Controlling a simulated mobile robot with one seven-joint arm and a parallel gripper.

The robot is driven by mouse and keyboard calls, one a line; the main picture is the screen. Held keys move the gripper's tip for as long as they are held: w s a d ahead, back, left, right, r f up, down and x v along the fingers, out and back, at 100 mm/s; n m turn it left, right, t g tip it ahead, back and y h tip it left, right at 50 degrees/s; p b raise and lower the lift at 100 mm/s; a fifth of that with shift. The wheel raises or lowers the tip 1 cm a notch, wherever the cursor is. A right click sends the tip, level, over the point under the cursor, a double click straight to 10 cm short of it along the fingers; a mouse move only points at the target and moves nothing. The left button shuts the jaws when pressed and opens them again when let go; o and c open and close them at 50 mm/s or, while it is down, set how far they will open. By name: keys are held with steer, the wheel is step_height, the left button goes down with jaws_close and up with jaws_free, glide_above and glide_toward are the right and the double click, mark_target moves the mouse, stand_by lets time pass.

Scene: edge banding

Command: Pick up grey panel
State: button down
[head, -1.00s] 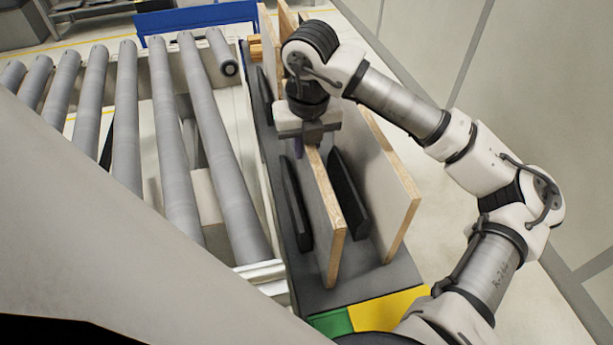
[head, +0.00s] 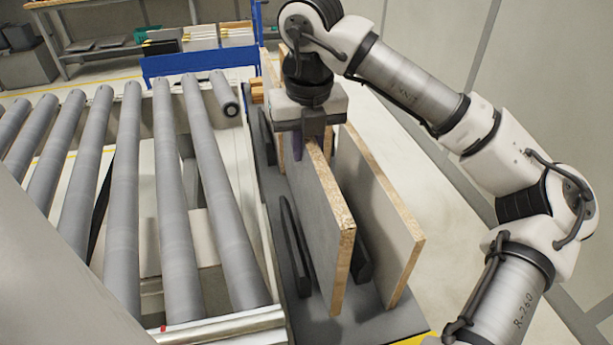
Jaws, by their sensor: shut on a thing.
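The grey panel (head: 318,215) is a thin upright board with grey faces and a bare chipboard edge. My gripper (head: 308,143) is above it, jaws pointing down, shut on its top edge. The panel stands upright between the black dividers of the dark rack (head: 375,318) and appears raised a little above the rack floor. Its lower edge is partly hard to make out. It hides most of the black divider (head: 362,262) on its right.
A second upright board (head: 378,205) stands close on the right. Another black divider (head: 295,245) is on the left. A roller conveyor (head: 170,200) runs along the left side. More boards, a blue barrier (head: 200,62) and shelving are behind.

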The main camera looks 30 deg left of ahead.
step_height(320, 180, up, 19)
stand_by(0.4)
steer(key=shift+f, duration=0.1)
